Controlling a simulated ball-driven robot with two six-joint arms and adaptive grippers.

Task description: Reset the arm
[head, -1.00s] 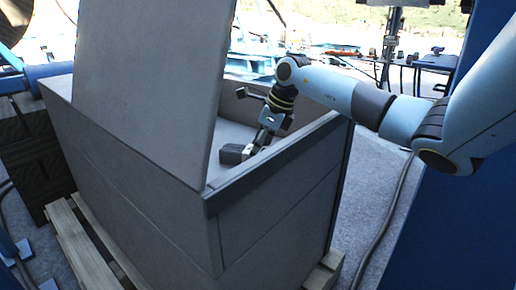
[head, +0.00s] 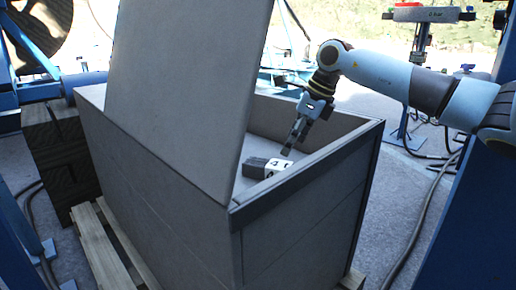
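My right arm comes in from the right. Its gripper (head: 292,142) points down inside the open grey box (head: 300,205), seen from the side with its fingers overlapping, so I cannot tell whether it is open or shut. Below and left of the fingertips, a small dark grey block with a white, black-marked end (head: 268,167) lies in the box. The gripper looks apart from it, and nothing shows between the fingers. My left gripper is not in view.
The box's raised grey panel (head: 185,90) hides part of its inside. The box stands on a wooden pallet (head: 95,245). Dark stacked blocks (head: 58,150) are at left, a blue stand (head: 408,120) behind at right. A cable (head: 425,215) lies on the floor.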

